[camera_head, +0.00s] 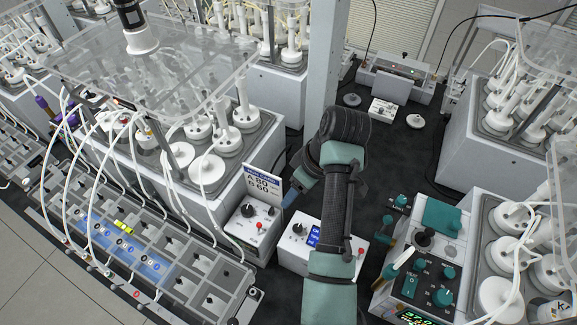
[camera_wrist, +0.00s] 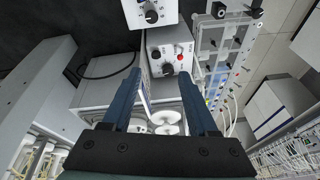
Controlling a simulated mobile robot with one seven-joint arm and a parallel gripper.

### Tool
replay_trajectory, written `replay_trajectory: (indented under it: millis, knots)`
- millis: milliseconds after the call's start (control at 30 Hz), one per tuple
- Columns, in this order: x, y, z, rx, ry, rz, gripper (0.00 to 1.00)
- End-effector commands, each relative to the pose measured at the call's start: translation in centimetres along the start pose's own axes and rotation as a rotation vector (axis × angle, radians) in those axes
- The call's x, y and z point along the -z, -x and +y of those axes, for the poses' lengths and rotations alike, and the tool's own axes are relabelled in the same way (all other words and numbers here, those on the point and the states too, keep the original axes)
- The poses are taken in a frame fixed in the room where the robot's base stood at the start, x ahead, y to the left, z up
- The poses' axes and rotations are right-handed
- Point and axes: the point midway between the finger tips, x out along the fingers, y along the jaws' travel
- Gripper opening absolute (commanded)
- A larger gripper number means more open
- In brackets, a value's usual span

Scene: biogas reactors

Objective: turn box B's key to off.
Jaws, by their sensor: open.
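Two white control boxes stand close together in the head view. The left box (camera_head: 247,229) has a black knob (camera_head: 248,210) and a small red part. The right box (camera_head: 290,256) has a black knob and a blue display (camera_head: 314,236), and my arm hides part of it. I cannot read which is box B. In the wrist view, one box (camera_wrist: 157,45) with black knobs and a red part lies ahead between my fingers; another box (camera_wrist: 139,17) is at the top. My gripper (camera_wrist: 160,74) is open and empty; its blue fingertip (camera_head: 290,198) shows above the boxes.
A sign (camera_head: 263,185) reading A 80, B 60 stands behind the left box, close to my gripper; it shows edge-on in the wrist view. Reactor benches with tubes and white lids (camera_head: 207,168) flank the boxes. A teal-knobbed panel (camera_head: 432,275) is at right.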

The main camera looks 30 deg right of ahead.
Motion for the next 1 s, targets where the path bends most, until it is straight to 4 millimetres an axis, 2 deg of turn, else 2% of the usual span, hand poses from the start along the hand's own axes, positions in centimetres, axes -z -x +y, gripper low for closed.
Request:
replay_trajectory:
  millis: [33, 333, 1000]
  knots:
    - [-0.15, 0.64, 0.16, 0.013, 0.032, 0.010, 0.59]
    - [-0.70, 1.14, 0.48, 0.053, 0.170, 0.056, 0.59]
    - [-0.66, 1.10, 0.55, 0.052, 0.182, 0.061, 0.59]
